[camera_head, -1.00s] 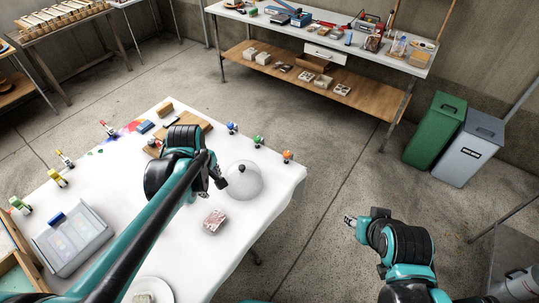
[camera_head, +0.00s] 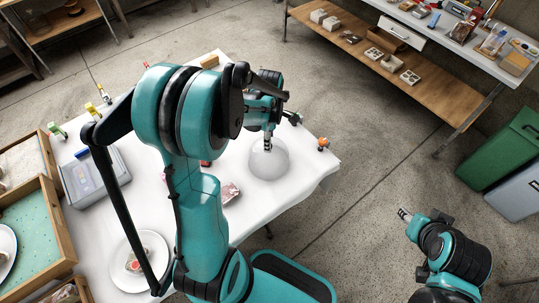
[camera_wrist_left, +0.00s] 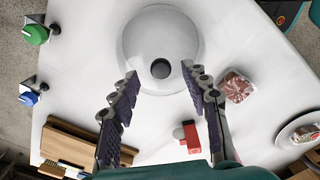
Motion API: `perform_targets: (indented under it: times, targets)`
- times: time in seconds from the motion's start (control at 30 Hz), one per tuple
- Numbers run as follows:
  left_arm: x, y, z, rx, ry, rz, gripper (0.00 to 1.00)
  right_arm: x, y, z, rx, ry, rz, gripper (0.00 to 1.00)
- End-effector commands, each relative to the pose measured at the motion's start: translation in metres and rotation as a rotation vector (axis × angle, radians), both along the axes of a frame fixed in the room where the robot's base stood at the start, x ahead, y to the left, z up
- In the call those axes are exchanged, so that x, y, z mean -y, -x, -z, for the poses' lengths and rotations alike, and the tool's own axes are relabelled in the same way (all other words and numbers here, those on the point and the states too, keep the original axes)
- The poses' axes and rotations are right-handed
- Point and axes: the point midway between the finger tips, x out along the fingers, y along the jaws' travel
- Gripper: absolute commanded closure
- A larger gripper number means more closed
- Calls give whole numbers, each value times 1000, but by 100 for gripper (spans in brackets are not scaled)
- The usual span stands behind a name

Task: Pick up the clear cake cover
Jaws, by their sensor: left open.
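The clear cake cover (camera_head: 268,164) is a transparent dome standing on the white table near its right end. In the left wrist view the dome (camera_wrist_left: 160,32) fills the top middle, with its dark round knob (camera_wrist_left: 160,68) facing the camera. My left gripper (camera_head: 268,142) is over the top of the dome. In the wrist view its open fingers (camera_wrist_left: 159,72) lie on either side of the knob, with clear gaps; I cannot tell how far above it they are. My right gripper (camera_head: 404,214) is away from the table over the floor, its jaw state too small to tell.
A packaged item (camera_wrist_left: 236,86) lies right of the cover, a red object (camera_wrist_left: 187,136) near the fingers, and a wooden board (camera_wrist_left: 80,145) to the left. Small coloured-top clamps (camera_wrist_left: 34,34) line the table edge. A plate (camera_head: 128,262) and a lidded box (camera_head: 92,178) stand at the left.

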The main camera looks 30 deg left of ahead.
Motion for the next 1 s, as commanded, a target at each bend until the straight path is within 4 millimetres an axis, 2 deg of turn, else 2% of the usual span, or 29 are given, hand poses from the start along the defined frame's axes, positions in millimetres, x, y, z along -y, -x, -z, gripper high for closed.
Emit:
perform_targets:
  times: [0.03,0.1,0.37,0.53,0.57,0.87,1.0]
  targets:
    - [0,1,13,0,0,0,53,0,0,9,0,0,0,60]
    - [0,0,22,0,0,0,53,0,0,12,0,0,0,60]
    - [0,1,24,0,0,1,53,0,0,11,0,0,0,60]
    - [0,1,24,0,0,1,98,0,0,11,0,0,0,60]
    - [0,1,24,0,0,1,100,0,0,11,0,0,0,60]
    - [0,1,24,0,0,1,100,0,0,11,0,0,0,60]
    - [0,0,17,1,0,1,100,0,0,7,0,0,0,60]
